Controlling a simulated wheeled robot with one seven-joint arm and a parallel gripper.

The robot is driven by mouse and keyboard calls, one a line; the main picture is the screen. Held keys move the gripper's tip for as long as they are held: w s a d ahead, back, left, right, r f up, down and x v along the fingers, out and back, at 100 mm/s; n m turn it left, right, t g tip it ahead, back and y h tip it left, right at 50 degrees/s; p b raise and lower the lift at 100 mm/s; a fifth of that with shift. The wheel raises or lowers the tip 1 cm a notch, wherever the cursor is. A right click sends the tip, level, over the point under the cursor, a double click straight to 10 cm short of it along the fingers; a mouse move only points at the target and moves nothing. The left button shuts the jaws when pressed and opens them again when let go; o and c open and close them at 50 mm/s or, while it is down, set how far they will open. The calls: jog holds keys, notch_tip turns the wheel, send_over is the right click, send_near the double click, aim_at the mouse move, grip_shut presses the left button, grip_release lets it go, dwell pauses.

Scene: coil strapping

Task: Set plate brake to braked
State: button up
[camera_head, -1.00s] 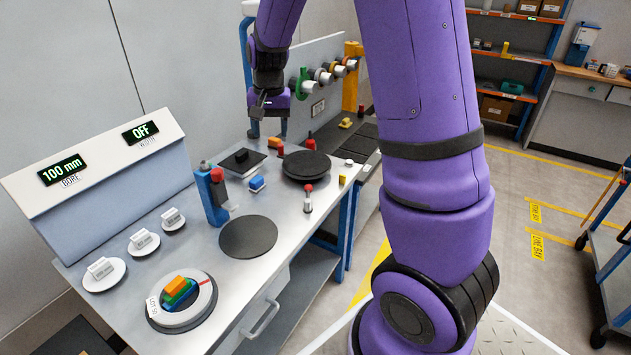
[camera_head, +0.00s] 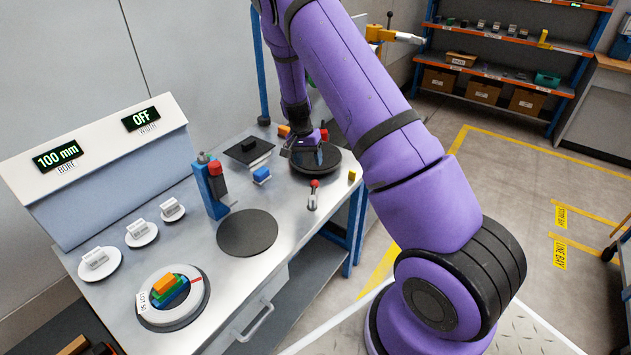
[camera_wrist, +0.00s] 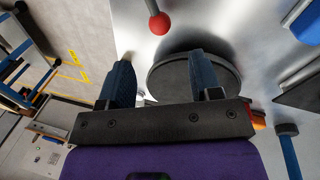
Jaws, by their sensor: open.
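A dark round plate (camera_head: 318,159) lies toward the back of the bench; the wrist view shows it too (camera_wrist: 215,72). A short lever with a red ball knob (camera_head: 314,184) stands in front of the plate and looks close to upright. A red ball on a grey stem (camera_wrist: 158,24) shows beyond my fingers in the wrist view. I cannot read any brake marking. My gripper (camera_head: 303,150) hangs over the plate's left part, pointing down. In the wrist view its two fingers (camera_wrist: 160,68) are apart with nothing between them. It touches no lever that I can see.
A blue post with a red top (camera_head: 213,188) stands left of the lever. A second dark disc (camera_head: 248,233) lies bare in front. The display panel (camera_head: 95,170) reads 100 mm and OFF.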

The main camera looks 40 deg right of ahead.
aim_at(314, 181)
jog(key=f, duration=0.3)
jog(key=s+f, duration=0.1)
jog(key=f, duration=0.2)
jog(key=d+f, duration=0.1)
jog(key=f, duration=0.2)
jog(key=shift+s, duration=0.2)
grip_shut()
